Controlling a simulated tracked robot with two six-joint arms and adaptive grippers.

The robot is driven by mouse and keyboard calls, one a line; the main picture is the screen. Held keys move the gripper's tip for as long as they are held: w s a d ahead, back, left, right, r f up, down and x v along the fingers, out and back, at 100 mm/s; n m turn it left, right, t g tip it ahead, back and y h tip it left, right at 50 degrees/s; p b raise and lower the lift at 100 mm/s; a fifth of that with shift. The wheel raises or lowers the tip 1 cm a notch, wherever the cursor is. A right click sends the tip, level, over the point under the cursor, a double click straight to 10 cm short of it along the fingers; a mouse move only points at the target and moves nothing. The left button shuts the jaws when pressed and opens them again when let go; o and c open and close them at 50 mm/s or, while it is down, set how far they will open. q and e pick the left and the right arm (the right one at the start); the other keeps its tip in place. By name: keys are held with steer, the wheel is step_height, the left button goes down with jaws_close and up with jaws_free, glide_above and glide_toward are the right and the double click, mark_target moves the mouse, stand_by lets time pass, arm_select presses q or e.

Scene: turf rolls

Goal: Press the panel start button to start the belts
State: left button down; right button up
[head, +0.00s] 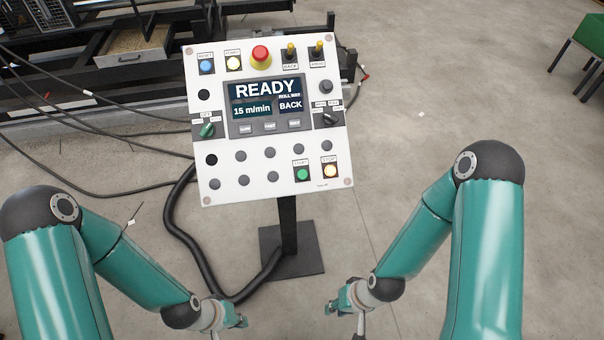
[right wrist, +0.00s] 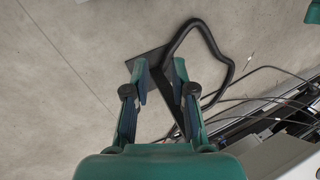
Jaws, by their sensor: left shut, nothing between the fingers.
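The white control panel (head: 272,190) stands on a dark post, and its screen (head: 267,103) reads READY, 15 m/min and BACK. My left gripper (head: 241,321) is shut and empty, below the panel near the bottom edge of the head view. My right gripper (head: 332,307) is also below the panel, further right. In the right wrist view the right gripper (right wrist: 160,68) has its fingers apart with nothing between them. Neither gripper touches the panel.
A red mushroom button on a yellow collar (head: 260,56) sits at the panel's top. The post's base plate (head: 305,262) and a thick black hose (head: 180,230) are on the floor.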

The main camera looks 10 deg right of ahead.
jaws_close()
stand_by(1.0)
